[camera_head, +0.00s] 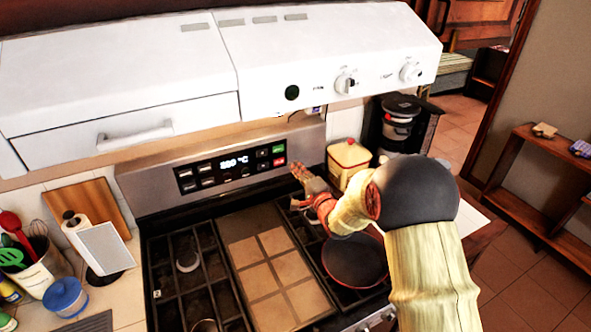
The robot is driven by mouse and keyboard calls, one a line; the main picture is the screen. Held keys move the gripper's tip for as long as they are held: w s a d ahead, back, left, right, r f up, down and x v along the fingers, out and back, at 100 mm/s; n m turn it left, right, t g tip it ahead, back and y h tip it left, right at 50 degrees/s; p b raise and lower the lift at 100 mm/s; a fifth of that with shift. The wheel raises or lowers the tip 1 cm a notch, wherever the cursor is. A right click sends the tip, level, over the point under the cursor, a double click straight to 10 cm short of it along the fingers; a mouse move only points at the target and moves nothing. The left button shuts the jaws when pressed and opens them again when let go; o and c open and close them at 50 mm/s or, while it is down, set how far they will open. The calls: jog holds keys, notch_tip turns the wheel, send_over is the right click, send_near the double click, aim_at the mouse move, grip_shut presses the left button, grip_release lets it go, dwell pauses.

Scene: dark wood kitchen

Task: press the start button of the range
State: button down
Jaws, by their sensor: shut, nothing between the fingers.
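The range (150,204) stands in the middle of the view, with a steel back panel. Its black control panel (232,164) shows a lit "280 °C"-like display. A green button (278,150), which looks like the start button, is at the panel's upper right, with a red button (279,161) just below it. My gripper (297,169) is shut and empty. Its tip is a little right of and below the red button in the picture; I cannot tell whether it touches the panel. Both buttons are unhidden.
A white hood (330,50) hangs over the range. A dark pan (352,262) sits on the right burners under my arm. A yellow-and-red canister (348,158) and a coffee maker (395,125) stand to the right. A utensil holder (40,262) is at the left.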

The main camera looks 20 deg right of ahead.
jog(key=b, duration=0.1)
send_near(279, 148)
jog(key=w, duration=0.2)
jog(key=w+a, duration=0.1)
jog(key=w, duration=0.2)
jog(key=shift+w+f, duration=0.1)
jog(key=shift+w, duration=0.05)
jog(key=shift+w+a, duration=0.15)
jog(key=shift+w, duration=0.6)
